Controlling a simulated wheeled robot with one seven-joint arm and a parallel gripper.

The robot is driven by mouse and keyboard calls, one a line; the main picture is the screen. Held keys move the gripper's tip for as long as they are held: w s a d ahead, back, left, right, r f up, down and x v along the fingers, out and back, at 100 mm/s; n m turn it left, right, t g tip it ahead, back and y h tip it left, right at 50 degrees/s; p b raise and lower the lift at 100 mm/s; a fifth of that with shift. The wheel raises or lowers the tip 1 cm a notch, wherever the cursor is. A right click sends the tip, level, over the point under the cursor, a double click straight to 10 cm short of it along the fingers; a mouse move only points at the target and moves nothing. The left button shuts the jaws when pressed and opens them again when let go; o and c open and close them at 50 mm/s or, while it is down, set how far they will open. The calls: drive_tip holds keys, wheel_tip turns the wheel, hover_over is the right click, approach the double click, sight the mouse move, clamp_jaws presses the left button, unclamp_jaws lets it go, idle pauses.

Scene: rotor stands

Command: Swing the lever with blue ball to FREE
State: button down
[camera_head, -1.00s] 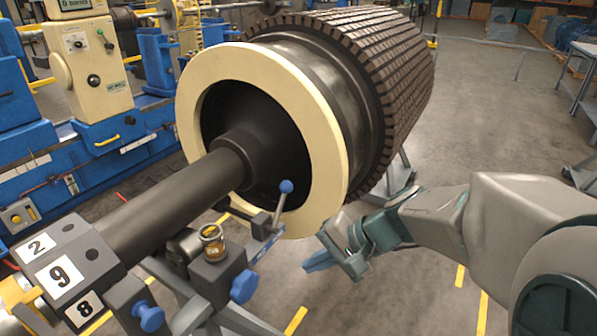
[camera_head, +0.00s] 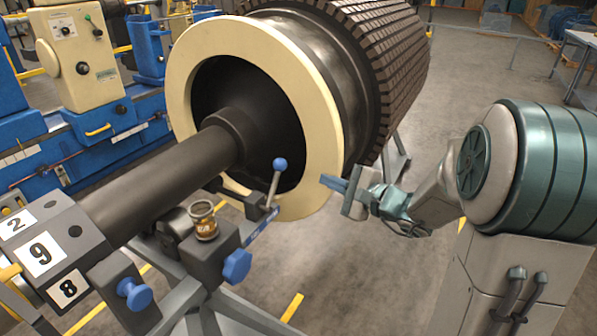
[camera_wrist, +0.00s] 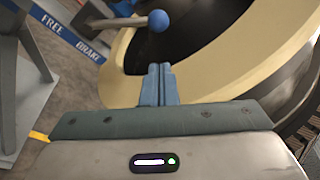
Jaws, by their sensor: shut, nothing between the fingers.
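The lever (camera_head: 273,186) has a blue ball (camera_head: 280,164) on top. It stands nearly upright, leaning slightly right, in front of the cream ring. In the wrist view the blue ball (camera_wrist: 158,20) is just beyond my fingertips, with the lever rod running left from it. A blue label plate (camera_head: 263,228) lies at the lever's foot; in the wrist view it reads FREE (camera_wrist: 52,22) at left and BRAKE (camera_wrist: 88,50) nearer the ball. My gripper (camera_head: 325,181) is shut and empty, right of the ball, pointing left, apart from it.
The big rotor with its cream ring (camera_head: 325,130) stands close behind my fingers. A jar (camera_head: 203,222) and blue knobs (camera_head: 237,266) sit on the stand left of the lever. Open floor (camera_head: 490,80) lies at the back right.

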sight(274, 185)
drive_tip(key=p+x, duration=0.1)
drive_tip(key=x, duration=0.9)
drive_tip(key=shift+f, duration=0.1)
drive_tip(key=shift+b, duration=0.5)
